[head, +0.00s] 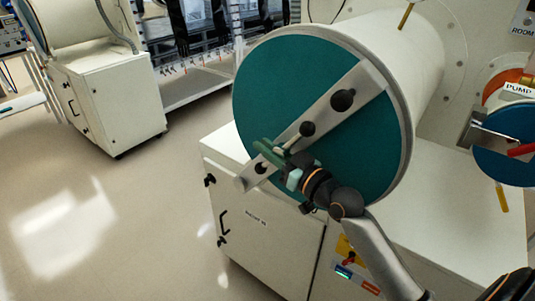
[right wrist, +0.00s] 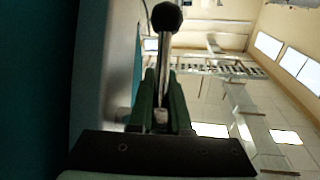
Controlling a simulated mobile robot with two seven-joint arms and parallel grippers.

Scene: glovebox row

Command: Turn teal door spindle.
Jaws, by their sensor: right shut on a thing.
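The round teal door (head: 285,85) closes the end of a white cylinder in the head view. A pale metal bar (head: 330,110) lies slantwise across it, from lower left to upper right. Black knobs show on or in front of the bar, one near the upper right (head: 342,100). My right gripper (head: 272,152) is at the bar's lower left part, its green fingers shut on a spindle handle. In the right wrist view the handle is a shiny rod (right wrist: 167,58) with a black ball on its end, standing between the fingers. The spindle's hub is not clear. My left gripper is not in view.
A white cabinet (head: 265,235) stands below the door, with small lit switches at its lower right. Another white cabinet (head: 105,95) stands at the back left. The floor at left is clear.

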